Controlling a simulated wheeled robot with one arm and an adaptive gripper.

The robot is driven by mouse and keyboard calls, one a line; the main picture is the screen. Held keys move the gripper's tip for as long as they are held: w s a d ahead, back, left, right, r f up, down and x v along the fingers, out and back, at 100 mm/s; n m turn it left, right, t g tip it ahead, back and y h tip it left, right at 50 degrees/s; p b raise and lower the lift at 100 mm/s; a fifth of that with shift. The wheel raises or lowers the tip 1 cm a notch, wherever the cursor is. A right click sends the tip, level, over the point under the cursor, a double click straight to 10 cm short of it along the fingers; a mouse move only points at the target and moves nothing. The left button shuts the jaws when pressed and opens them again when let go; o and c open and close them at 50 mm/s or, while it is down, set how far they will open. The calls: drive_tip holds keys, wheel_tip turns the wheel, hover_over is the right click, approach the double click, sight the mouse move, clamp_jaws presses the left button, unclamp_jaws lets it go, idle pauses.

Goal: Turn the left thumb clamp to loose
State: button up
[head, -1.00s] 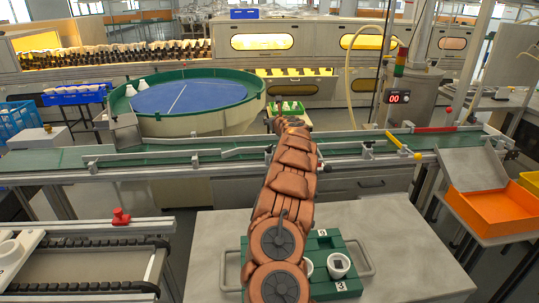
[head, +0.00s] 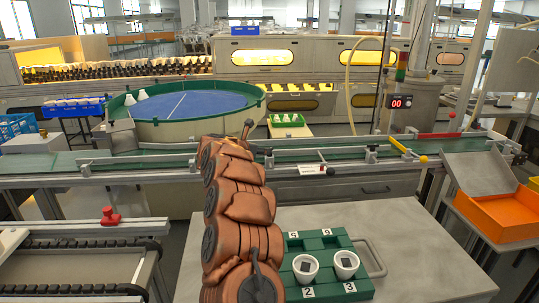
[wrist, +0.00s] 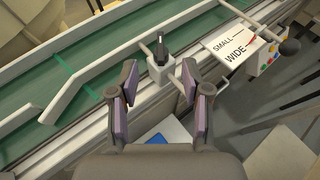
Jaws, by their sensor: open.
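A thumb clamp (wrist: 159,54), with a black upright knob on a grey block, sits on the near edge of the conveyor rail in the wrist view. My gripper (wrist: 160,85) is open and empty, its two pads apart. The clamp shows just beyond the fingertips, roughly centred between them; I see no contact. In the head view, a clamp (head: 269,157) stands on the rail just right of my gripper (head: 247,130), which is small and partly hidden behind my arm. The clamp's exact turn angle is hard to tell.
A card reading SMALL and WIDE (wrist: 227,46) lies right of the clamp, with a button box (wrist: 262,58) and a dark knobbed lever beyond. The green conveyor (head: 110,163) and its guide rail run alongside. A green tray (head: 322,241) holds two white cups on the near table.

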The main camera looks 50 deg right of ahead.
drive_tip(key=shift+p+x, duration=0.8)
drive_tip(key=shift+x, duration=3.05)
drive_tip(key=shift+c, duration=0.2)
clamp_jaws()
